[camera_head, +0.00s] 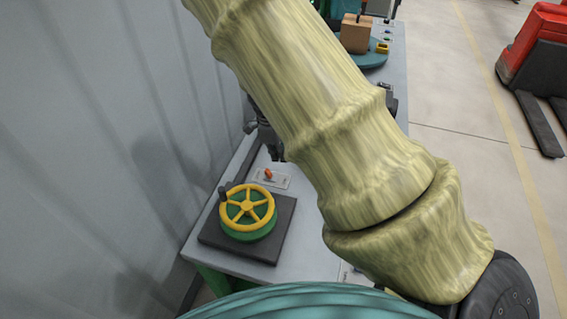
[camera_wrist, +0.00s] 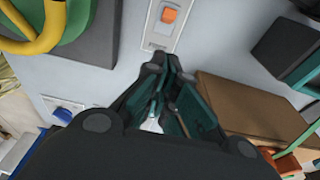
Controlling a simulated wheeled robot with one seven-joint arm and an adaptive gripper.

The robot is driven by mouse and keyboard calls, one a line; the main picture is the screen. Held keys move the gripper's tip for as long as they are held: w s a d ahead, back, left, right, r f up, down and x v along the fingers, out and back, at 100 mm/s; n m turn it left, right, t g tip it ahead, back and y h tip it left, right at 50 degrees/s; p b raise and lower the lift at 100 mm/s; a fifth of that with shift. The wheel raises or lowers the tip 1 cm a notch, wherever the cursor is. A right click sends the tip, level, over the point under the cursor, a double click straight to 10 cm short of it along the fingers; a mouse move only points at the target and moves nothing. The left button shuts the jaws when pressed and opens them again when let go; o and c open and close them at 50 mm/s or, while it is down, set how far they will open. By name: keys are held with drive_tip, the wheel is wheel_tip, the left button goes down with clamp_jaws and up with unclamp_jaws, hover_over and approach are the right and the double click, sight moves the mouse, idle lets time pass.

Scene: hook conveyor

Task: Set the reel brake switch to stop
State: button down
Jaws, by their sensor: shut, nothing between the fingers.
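A small orange switch (camera_head: 268,174) sits on a pale labelled plate behind the yellow handwheel in the head view. The orange switch (camera_wrist: 169,14) also shows at the top of the wrist view, on its narrow plate. Its label is too small to read, so I cannot tell its setting or confirm that it is the reel brake switch. My gripper (camera_wrist: 172,66) is shut and empty in the wrist view. Its tips lie just below the plate's lower end in the picture, apart from the orange knob. I cannot tell their height above the table.
A yellow handwheel (camera_head: 247,208) on a green drum stands on a dark base. A blue knob (camera_wrist: 63,115) on a white plate is at left in the wrist view. A brown block (camera_wrist: 250,105) lies right of my gripper. A grey curtain (camera_head: 110,160) borders the table's left.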

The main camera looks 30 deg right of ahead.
drive_tip(key=w+r, duration=0.1)
drive_tip(key=w+a+r+b, duration=0.1)
drive_tip(key=r, duration=0.1)
drive_tip(key=w+a+r, duration=0.1)
drive_tip(key=shift+a+r+b, duration=0.15)
drive_tip(key=shift+a+b, duration=0.05)
drive_tip(key=shift+b, duration=0.15)
idle(0.3)
